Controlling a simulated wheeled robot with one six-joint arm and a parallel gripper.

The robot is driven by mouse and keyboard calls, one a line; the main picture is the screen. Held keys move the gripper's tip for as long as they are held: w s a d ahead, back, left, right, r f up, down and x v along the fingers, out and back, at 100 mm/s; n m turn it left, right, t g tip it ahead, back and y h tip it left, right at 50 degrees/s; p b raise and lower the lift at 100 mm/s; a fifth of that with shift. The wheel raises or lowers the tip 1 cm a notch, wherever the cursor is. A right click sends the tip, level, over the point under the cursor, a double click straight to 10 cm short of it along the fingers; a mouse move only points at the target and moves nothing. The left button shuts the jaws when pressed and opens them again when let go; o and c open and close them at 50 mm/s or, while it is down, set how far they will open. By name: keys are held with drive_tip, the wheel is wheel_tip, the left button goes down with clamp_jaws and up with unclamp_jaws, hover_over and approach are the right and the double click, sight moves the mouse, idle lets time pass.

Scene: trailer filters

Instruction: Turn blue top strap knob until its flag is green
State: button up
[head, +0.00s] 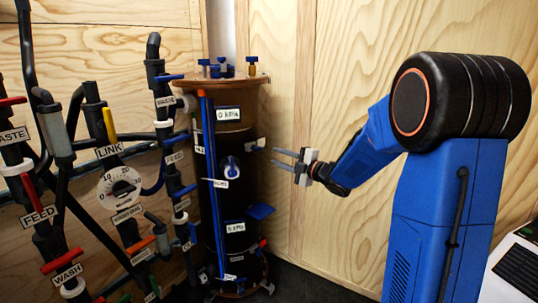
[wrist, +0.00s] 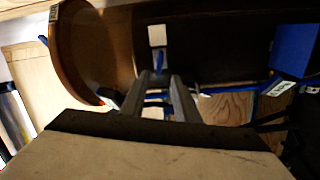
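A small blue knob (head: 261,142) sits on the right side of the dark filter column (head: 233,185), below its brown top flange (head: 235,80). A pale tag (head: 252,147) is beside it; no green shows on it. My gripper (head: 273,156) is open and empty, its two fingers pointing left at the column just short of the knob. In the wrist view a blue piece (wrist: 159,60), likely this knob, lies just beyond the gap between the fingertips (wrist: 161,78), below a whitish tag (wrist: 157,35). I cannot tell whether the fingers overlap it in depth.
Several small knobs stand on the top flange. A blue flap-like part (head: 260,211) juts from the column lower down; a blue block also shows in the wrist view (wrist: 293,50). Labelled pipes, valves and a gauge (head: 119,187) fill the left. The wooden wall (head: 345,60) is behind.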

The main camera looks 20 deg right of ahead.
drive_tip(key=v, duration=0.7)
drive_tip(key=shift+s+d, duration=0.1)
drive_tip(key=shift+s, duration=0.05)
drive_tip(key=s+d+m+g+h, duration=0.3)
drive_tip(key=s+d+m+h, duration=0.1)
drive_tip(key=s+m+h, duration=0.85)
drive_tip(key=s+a+f+m+g+y, duration=0.1)
drive_tip(key=s+a+f+m+g, duration=0.1)
drive_tip(key=s, duration=0.7)
drive_tip(key=s+a+f+m+g+y, duration=0.1)
drive_tip(key=s+a+f+m+g, duration=0.2)
drive_tip(key=s, duration=0.6)
drive_tip(key=s+a+f+m+g+y, duration=0.1)
drive_tip(key=s+a+f+m+g, duration=0.1)
drive_tip(key=s, duration=0.8)
drive_tip(key=shift+a+f+m+g, duration=0.3)
drive_tip(key=shift+a+f+m, duration=0.5)
drive_tip(key=shift+m, duration=0.15)
